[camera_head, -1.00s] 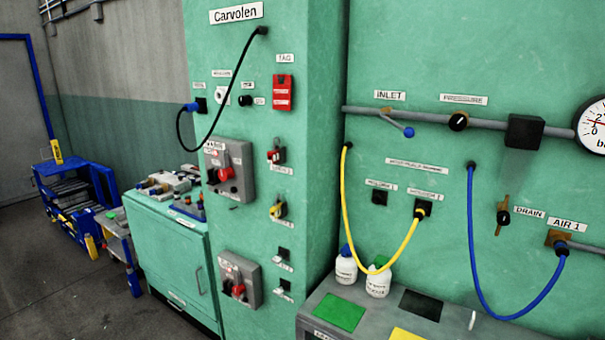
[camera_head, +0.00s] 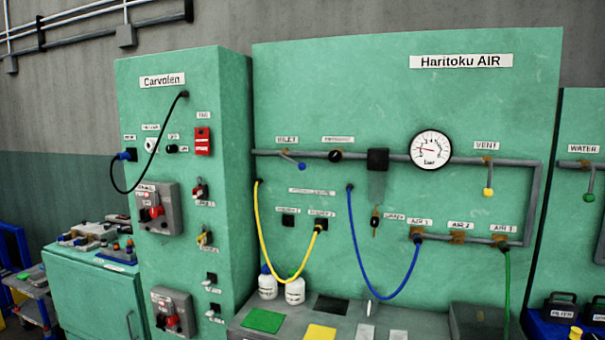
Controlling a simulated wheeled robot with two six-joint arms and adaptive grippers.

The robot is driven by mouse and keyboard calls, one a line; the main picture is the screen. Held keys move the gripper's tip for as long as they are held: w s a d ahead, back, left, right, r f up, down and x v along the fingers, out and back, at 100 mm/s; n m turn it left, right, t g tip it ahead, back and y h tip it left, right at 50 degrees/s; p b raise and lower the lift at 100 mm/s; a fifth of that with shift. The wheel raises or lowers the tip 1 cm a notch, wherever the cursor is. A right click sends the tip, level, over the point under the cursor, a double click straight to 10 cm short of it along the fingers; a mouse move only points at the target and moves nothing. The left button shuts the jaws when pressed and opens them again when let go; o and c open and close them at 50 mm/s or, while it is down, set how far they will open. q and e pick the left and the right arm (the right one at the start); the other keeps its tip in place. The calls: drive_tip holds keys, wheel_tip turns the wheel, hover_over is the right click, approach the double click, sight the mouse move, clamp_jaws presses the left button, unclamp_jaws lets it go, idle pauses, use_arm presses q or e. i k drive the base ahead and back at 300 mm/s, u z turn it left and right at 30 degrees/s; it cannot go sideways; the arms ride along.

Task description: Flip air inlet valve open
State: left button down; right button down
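The air inlet valve is the lever with a blue ball end (camera_head: 301,166) under the INLET label (camera_head: 287,140), at the left of the grey pipe on the green Haritoku AIR panel (camera_head: 330,90). The lever slants down to the right from the pipe. The round pressure gauge (camera_head: 430,150) sits on the same pipe to the right, its needle near the left of the dial. Neither of my grippers shows in the head view.
The green Carvolen cabinet (camera_head: 225,130) stands left of the panel. A yellow hose (camera_head: 270,247) and a blue hose (camera_head: 386,298) hang below the pipe. A grey bench with white bottles (camera_head: 295,291) stands below. A VENT lever (camera_head: 488,191) hangs at right.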

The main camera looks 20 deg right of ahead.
sight(301, 166)
drive_tip(key=z, duration=0.5)
drive_tip(key=i, duration=0.7)
drive_tip(key=z, duration=0.25)
